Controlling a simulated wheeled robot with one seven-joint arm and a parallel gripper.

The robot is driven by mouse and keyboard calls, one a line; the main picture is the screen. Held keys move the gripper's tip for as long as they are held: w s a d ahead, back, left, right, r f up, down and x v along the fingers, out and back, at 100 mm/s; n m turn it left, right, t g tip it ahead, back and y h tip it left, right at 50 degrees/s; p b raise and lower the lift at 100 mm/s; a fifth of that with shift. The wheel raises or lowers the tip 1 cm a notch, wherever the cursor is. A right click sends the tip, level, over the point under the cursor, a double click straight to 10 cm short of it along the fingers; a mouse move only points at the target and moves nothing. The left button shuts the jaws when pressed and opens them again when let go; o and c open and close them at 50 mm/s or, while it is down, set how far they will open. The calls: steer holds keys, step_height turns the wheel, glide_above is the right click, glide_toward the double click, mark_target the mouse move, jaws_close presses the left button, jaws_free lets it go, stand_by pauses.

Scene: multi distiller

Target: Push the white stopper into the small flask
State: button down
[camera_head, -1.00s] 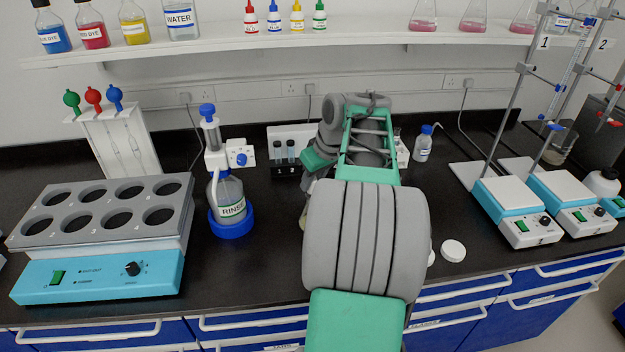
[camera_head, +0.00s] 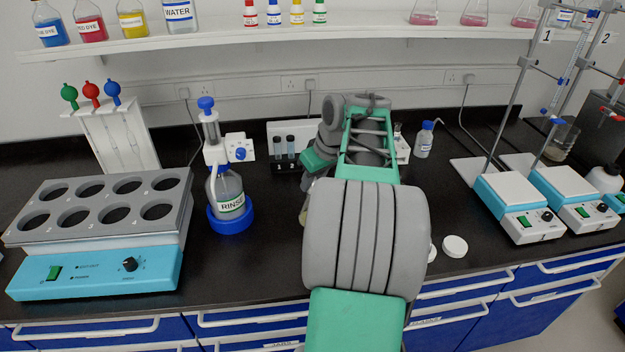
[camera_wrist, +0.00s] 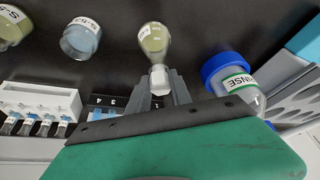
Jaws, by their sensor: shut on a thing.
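The small flask (camera_wrist: 153,38) holds yellowish liquid and shows at the top middle of the wrist view. The white stopper (camera_wrist: 159,80) is between the fingers of my gripper (camera_wrist: 160,90), which is shut on it. The stopper is in line with the flask's neck and appears to meet its mouth; how deep it sits I cannot tell. In the head view only a sliver of the flask (camera_head: 303,216) shows beside my arm, which hides the stopper and fingers.
The rinse bottle (camera_wrist: 238,82) in its blue holder stands close to the flask. Other labelled vessels (camera_wrist: 81,40) and a white vial rack (camera_wrist: 40,101) are nearby. A heating block (camera_head: 98,280) is at the left and hotplates (camera_head: 520,226) at the right.

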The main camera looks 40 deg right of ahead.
steer(key=c, duration=1.1)
jaws_free()
steer(key=v, duration=0.7)
steer(key=shift+s+r+p, duration=0.15)
steer(key=shift+r+p, duration=0.15)
steer(key=shift+p, duration=0.1)
